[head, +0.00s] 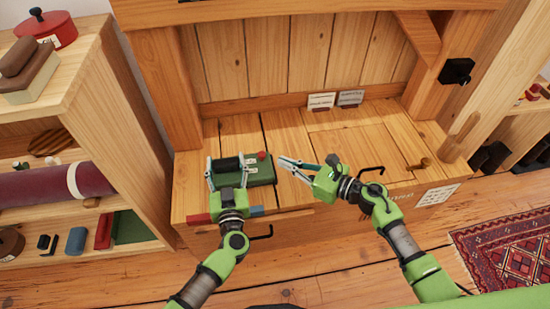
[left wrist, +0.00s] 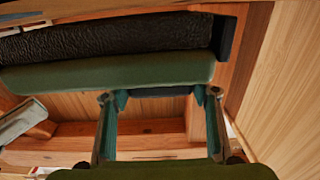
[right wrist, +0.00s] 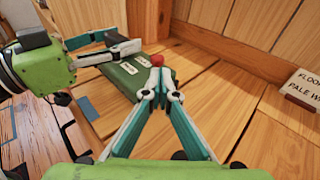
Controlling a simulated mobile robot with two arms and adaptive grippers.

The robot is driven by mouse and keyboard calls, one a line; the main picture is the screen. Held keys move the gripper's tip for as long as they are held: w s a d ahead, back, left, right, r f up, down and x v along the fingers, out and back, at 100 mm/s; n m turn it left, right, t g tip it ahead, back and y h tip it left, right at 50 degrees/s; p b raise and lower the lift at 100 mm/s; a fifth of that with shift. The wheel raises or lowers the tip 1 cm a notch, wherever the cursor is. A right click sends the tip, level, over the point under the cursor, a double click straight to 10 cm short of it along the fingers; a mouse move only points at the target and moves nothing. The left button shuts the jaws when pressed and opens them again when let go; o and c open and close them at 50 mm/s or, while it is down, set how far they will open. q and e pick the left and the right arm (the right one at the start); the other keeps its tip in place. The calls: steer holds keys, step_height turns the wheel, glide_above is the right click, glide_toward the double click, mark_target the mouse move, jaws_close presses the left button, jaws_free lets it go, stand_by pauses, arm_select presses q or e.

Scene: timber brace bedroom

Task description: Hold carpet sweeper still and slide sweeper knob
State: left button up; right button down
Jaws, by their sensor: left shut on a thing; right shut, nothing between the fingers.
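The carpet sweeper (head: 262,174) is a dark green box with a black textured part along its top, lying on the wooden bench. My left gripper (head: 226,165) is shut on it from its left part. In the left wrist view, the green body (left wrist: 110,74) and black part fill the upper picture beyond the fingers. The red sweeper knob (head: 262,155) stands at the sweeper's right back corner. My right gripper (head: 281,162) is shut and empty, just right of the knob. In the right wrist view, the knob (right wrist: 158,60) shows just beyond the closed fingertips; I cannot tell whether they touch.
The bench top (head: 350,145) is mostly clear to the right. Two small cards (head: 321,101) stand at its back. Black hooks stick out near its front edge. A shelf (head: 90,85) with several items stands at the left. A patterned rug (head: 505,255) lies at the right.

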arm_select(q)
steer(key=shift+r, duration=0.15)
arm_select(e)
steer(key=v, duration=0.9)
arm_select(q)
steer(key=o, duration=1.6)
arm_select(e)
steer(key=shift+s, duration=0.1)
